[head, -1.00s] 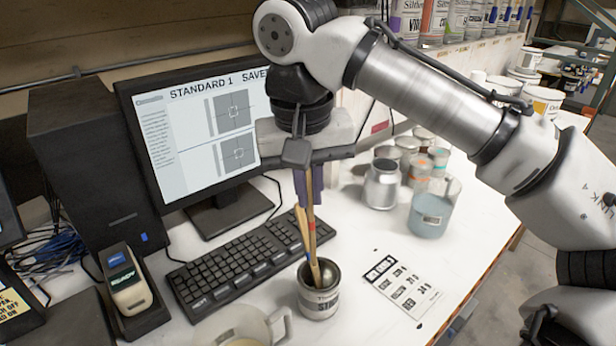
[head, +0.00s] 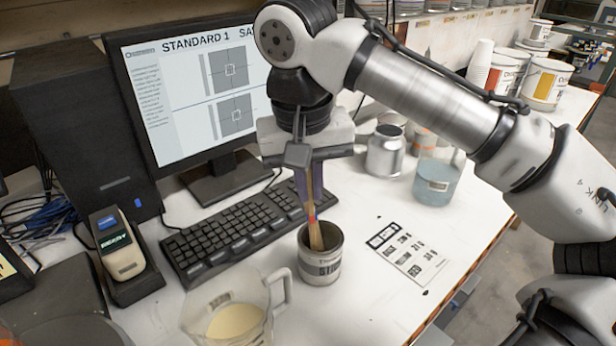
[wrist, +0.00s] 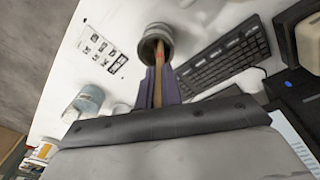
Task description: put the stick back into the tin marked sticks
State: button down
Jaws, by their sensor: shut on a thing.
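My gripper (head: 309,190) is shut on a wooden stick (head: 314,228) with a red band, and points down above the tin. The stick is slightly tilted, and its lower end is inside the mouth of the metal tin (head: 320,268). The tin stands upright on the white bench; its label is only partly legible. In the wrist view, the stick (wrist: 160,57) runs from between the purple fingers of my gripper (wrist: 158,80) into the tin (wrist: 153,32). The stick's tip is hidden in the tin.
A clear jug (head: 235,318) of pale liquid stands in front of the tin. A keyboard (head: 225,232) lies to its left, and a printed card (head: 408,255) to its right. A blue-grey beaker (head: 437,183) and a metal can (head: 385,152) stand behind, at right.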

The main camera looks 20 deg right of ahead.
jog(key=shift+w+d+f+b, duration=0.15)
jog(key=shift+f+b, duration=0.35)
jog(key=shift+f, duration=0.5)
jog(key=shift+w+d+f+b, duration=0.1)
jog(key=shift+f+b, duration=0.35)
jog(key=shift+f, duration=0.5)
jog(key=c, duration=1.5)
grip_release()
jog(key=shift+r, duration=0.15)
jog(key=r+p, duration=0.2)
jog(key=r, duration=0.2)
jog(key=r+p, duration=0.3)
jog(key=r, duration=0.1)
jog(key=s+a+r+p, duration=0.1)
jog(key=r+p, duration=0.2)
jog(key=r, duration=0.1)
jog(key=shift+a+r, duration=0.1)
jog(key=shift+r, duration=0.65)
